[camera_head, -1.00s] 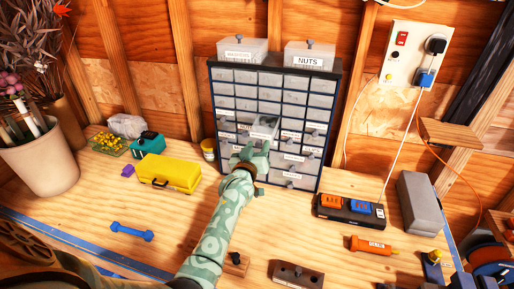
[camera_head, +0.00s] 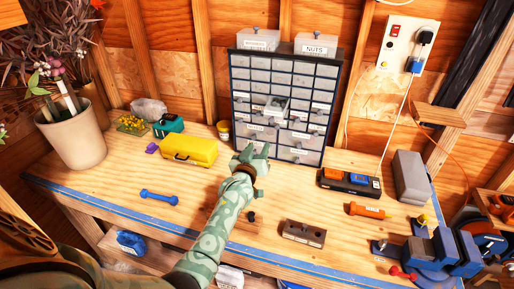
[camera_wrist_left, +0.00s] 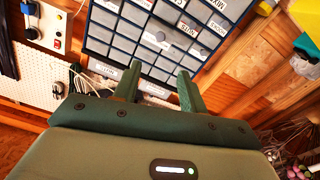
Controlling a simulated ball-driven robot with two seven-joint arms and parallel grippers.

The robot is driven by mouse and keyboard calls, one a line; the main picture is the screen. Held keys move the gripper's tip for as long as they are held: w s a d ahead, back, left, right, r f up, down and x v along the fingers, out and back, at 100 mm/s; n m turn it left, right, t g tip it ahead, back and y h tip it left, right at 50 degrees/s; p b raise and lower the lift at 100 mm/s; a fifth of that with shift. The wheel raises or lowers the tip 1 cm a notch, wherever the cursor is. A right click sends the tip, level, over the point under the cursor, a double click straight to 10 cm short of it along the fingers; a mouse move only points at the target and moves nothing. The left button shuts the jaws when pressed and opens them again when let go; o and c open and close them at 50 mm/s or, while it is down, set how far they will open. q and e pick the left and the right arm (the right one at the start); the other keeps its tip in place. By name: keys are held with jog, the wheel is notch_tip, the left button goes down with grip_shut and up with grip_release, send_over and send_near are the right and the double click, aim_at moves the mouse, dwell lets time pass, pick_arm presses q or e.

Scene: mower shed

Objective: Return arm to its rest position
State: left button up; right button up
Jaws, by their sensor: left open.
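My left gripper (camera_head: 253,154) is open, with its green patterned arm coming in from the bottom. It is in front of the lower left of the small-parts drawer cabinet (camera_head: 289,68). In the left wrist view its two fingers (camera_wrist_left: 160,78) stand apart with nothing between them, and the cabinet (camera_wrist_left: 112,38) lies beyond them. One drawer (camera_head: 277,108) in the cabinet's middle is pulled out. Its contents are too small to tell. My right gripper is not in view.
The workbench (camera_head: 110,175) holds a yellow toolbox (camera_head: 188,150), a blue dumbbell-shaped item (camera_head: 158,197), a charger block (camera_head: 349,182), an orange tube (camera_head: 367,210) and a drilled wooden block (camera_head: 304,234). A potted plant (camera_head: 75,138) stands left. A blue vise (camera_head: 445,250) is at right.

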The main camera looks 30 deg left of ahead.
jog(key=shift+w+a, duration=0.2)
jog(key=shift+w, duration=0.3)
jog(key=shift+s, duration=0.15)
